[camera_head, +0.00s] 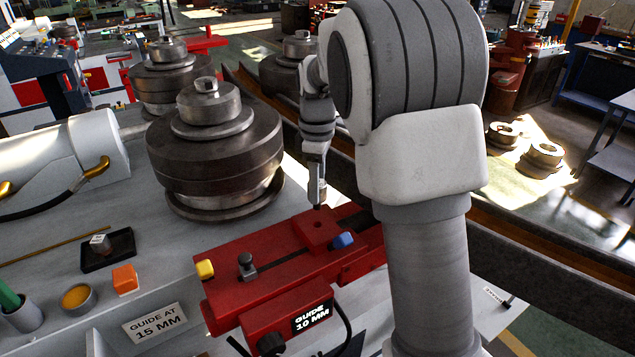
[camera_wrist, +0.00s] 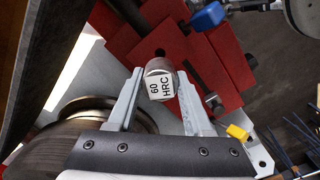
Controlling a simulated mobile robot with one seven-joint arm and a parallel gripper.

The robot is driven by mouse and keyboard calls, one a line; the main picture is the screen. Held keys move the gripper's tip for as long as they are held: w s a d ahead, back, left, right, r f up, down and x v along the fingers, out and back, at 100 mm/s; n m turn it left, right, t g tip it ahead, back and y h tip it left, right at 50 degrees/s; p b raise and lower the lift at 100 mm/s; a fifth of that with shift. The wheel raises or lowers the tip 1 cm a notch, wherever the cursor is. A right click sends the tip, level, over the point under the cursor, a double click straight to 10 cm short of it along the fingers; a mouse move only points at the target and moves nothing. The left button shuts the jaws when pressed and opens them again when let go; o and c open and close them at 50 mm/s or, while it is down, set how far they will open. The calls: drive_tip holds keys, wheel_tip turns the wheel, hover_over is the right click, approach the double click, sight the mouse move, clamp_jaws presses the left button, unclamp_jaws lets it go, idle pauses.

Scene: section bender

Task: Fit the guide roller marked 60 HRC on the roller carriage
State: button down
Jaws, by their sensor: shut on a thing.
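My gripper (camera_wrist: 160,78) is shut on the guide roller (camera_wrist: 159,84), a small grey metal piece whose white label reads 60 HRC. In the head view my gripper (camera_head: 317,200) points down just above the red roller carriage (camera_head: 277,292), near a dark hole (camera_head: 315,223) in its top. In the wrist view the hole (camera_wrist: 160,53) shows just past the roller's edge. The roller appears to be above the carriage; whether it touches is hard to tell. In the head view the roller is mostly hidden between my fingers.
The carriage has a blue knob (camera_head: 343,240), a yellow knob (camera_head: 205,268), a dark grey knob (camera_head: 247,265) and a plate reading GUIDE 10 MM (camera_head: 311,317). A sign reads GUIDE AT 15 MM (camera_head: 155,322). A black tray (camera_head: 118,257) holds another small labelled piece (camera_head: 100,243). A large bending roll (camera_head: 215,150) stands close behind.

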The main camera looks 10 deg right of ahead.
sight(318, 208)
drive_tip(key=shift+f+b, duration=1.1)
drive_tip(key=shift+f, duration=0.85)
drive_tip(key=shift+f+b, duration=1.2)
drive_tip(key=shift+f, duration=0.7)
drive_tip(key=shift+c, duration=1.2)
unclamp_jaws()
drive_tip(key=shift+f, duration=0.1)
wheel_tip(318, 208, up, 17)
drive_tip(key=shift+r, duration=0.3)
